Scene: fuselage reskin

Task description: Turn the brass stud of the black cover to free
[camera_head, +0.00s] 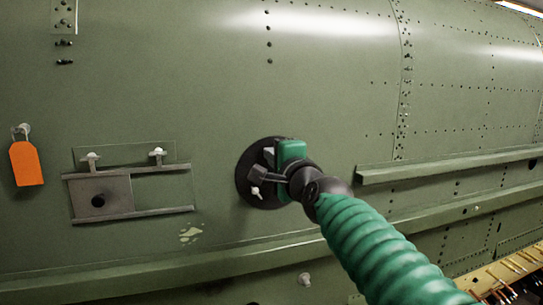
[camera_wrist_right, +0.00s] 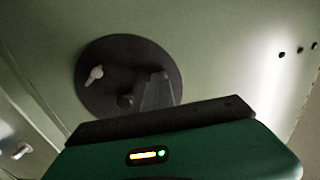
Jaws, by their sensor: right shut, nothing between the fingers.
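The round black cover (camera_head: 244,183) lies flat on the green fuselage skin, and its disc also shows in the right wrist view (camera_wrist_right: 110,50). A pale, wing-shaped stud (camera_head: 256,192) stands on its lower part in the head view. In the right wrist view the stud (camera_wrist_right: 95,74) sits at the left of the disc, tilted. My right gripper (camera_head: 265,163) is in front of the cover and hides its right side. Its fingers (camera_wrist_right: 158,82) are shut and empty, apart from the stud. A dark knob (camera_wrist_right: 126,100) shows beside the fingers. My left gripper is not in view.
At left a grey sliding plate (camera_head: 101,198) sits between two rails with two pale fasteners. An orange tag (camera_head: 26,164) hangs further left. A long ledge (camera_head: 450,171) runs along the skin at right. A tray of tools (camera_head: 510,275) is at lower right.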

